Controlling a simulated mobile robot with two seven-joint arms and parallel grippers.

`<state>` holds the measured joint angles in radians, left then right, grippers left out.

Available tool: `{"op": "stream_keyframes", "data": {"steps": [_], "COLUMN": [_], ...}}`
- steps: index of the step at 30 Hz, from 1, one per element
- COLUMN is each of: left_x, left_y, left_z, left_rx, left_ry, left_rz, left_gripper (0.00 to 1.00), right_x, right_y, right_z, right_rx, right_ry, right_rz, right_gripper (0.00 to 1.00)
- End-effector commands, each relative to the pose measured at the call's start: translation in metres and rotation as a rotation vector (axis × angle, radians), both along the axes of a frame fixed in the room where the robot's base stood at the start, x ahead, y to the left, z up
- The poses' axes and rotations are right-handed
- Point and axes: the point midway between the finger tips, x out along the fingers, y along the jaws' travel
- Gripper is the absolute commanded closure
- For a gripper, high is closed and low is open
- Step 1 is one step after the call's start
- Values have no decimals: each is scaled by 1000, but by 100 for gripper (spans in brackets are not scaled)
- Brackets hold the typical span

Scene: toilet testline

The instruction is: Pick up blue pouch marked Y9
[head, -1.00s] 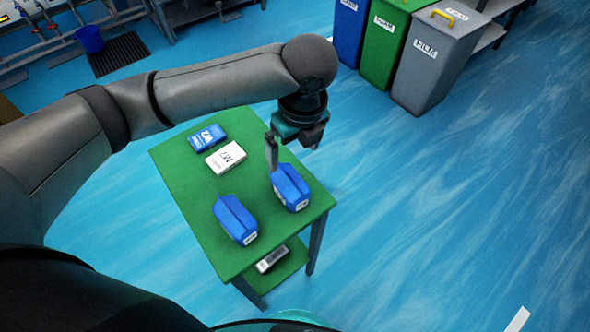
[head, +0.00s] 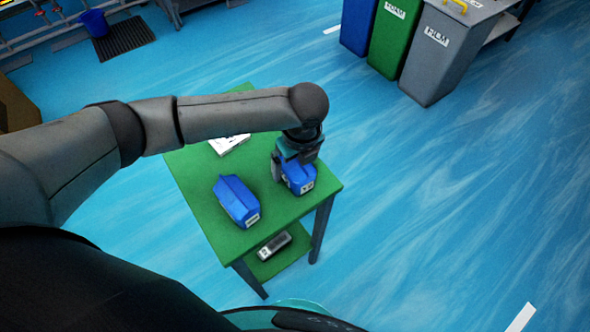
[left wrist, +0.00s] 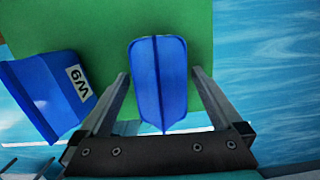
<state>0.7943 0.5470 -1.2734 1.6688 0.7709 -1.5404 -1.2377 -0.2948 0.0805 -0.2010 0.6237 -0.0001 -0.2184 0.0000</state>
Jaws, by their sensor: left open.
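A blue pouch (head: 301,181) stands near the right edge of the green table. My left gripper (head: 294,168) is right over it, pointing down and open. In the left wrist view the same blue pouch (left wrist: 158,80) lies between the two spread fingers, with gaps on both sides. Its small white label in the head view is too small to read. A second blue pouch (head: 236,202) stands to the left on the table. My right gripper is not in view.
The green table (head: 205,215) also holds a white package (head: 230,143), partly hidden behind my arm. A grey-white item (head: 274,246) lies on its lower shelf. Blue, green (head: 395,45) and grey bins (head: 436,55) stand at the upper right. The floor right of the table is clear.

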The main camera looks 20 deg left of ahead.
Motion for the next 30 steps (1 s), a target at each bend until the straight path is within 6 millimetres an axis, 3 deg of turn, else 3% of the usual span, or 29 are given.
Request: {"op": "stream_keyframes", "data": {"steps": [8,30], "left_x": [1,1], "left_y": [0,0], "left_z": [-3,-3], "left_rx": [-1,-1], "left_ry": [-1,-1], "left_rz": [-1,0], "left_gripper": [0,83], "right_x": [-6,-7], "right_y": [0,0], "right_z": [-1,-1], "right_rx": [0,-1], "right_ry": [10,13], "right_rz": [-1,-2], "right_gripper": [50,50]}}
